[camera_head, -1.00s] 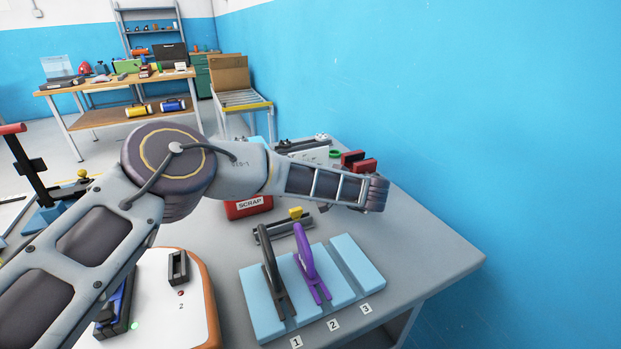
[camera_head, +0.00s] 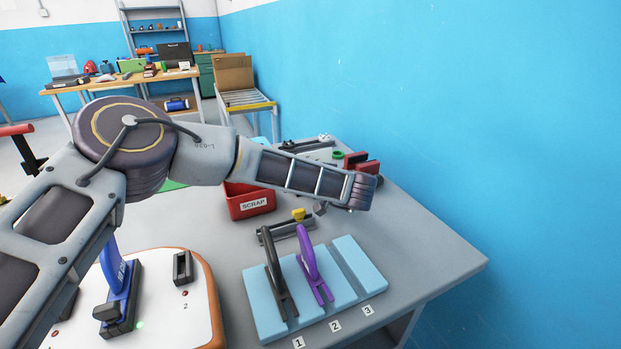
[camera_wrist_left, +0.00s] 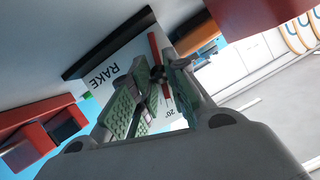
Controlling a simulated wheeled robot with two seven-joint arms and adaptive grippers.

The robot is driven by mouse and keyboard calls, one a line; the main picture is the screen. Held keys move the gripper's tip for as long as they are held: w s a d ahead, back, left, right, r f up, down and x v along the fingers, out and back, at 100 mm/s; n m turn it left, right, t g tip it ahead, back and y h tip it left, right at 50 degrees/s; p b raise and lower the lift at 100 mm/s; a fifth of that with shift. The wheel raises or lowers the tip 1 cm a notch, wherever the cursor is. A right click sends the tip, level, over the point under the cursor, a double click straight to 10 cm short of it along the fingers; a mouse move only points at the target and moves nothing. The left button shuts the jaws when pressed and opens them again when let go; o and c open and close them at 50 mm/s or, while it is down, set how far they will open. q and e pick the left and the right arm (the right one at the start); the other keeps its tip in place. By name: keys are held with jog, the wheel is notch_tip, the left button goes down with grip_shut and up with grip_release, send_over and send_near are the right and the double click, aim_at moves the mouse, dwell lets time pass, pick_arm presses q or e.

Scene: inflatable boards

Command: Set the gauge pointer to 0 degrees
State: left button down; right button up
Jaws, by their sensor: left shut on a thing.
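In the left wrist view, the gauge is a white plate (camera_wrist_left: 112,72) marked "RAKE" and "20°", with a black edge and a red pointer (camera_wrist_left: 153,47). A dark knob (camera_wrist_left: 157,76) sits by the pointer, between the green-padded fingers of my left gripper (camera_wrist_left: 156,88). The gripper is shut on the pointer at this knob, though the fingers hide part of the contact. The pointer's exact reading is not legible. In the head view, my left arm reaches right across the table and its wrist hides the fingers. My right gripper is in neither view.
A red SCRAP bin (camera_head: 248,203) stands under my left arm. A red block (camera_head: 366,165) sits near the wall. The table's right front is clear.

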pick_arm(q)
jog(key=shift+s+a+f+n+h+b, duration=0.1)
jog(key=shift+s+a+n+h+b, duration=0.1)
jog(key=shift+a+n+h+b, duration=0.25)
jog(key=shift+s+n, duration=0.1)
jog(key=shift+n, duration=0.25)
jog(key=shift+h, duration=0.25)
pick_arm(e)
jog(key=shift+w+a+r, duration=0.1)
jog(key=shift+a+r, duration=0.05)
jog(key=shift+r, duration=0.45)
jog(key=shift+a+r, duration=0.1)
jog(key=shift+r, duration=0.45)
pick_arm(q)
jog(key=c, duration=1.3)
grip_release()
jog(key=shift+c, duration=0.2)
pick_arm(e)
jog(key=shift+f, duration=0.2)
pick_arm(q)
jog(key=shift+s+r, duration=0.1)
jog(key=shift+r, duration=0.15)
